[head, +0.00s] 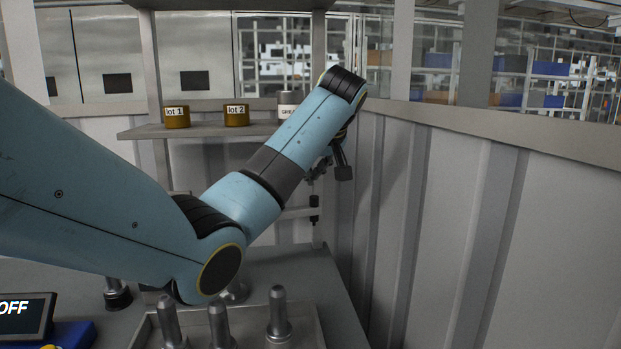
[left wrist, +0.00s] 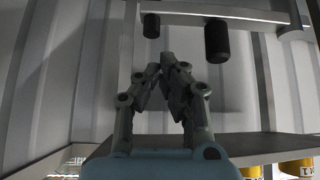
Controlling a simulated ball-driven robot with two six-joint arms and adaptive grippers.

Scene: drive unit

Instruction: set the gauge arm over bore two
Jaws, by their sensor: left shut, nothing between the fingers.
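A light grey horizontal bar (head: 297,213), which looks like the gauge arm, shows partly behind my left arm, with a black cylinder at its right end. In the left wrist view the grey bar (left wrist: 255,13) crosses the top, with two black cylinders by it. My left gripper (head: 343,172) is beyond the bench near the wall panels; its fingers are shut and empty in the left wrist view (left wrist: 160,76), apparently apart from the cylinders. Bore two cannot be made out; my arm covers much of the bench. My right gripper is not in view.
A tray (head: 318,330) with several upright metal pins is at the front. An OFF display (head: 24,318) is at lower left. A shelf (head: 205,130) holds tins marked lot 1 (head: 177,118) and lot 2 (head: 236,116). Wall panels (head: 450,220) close off the right.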

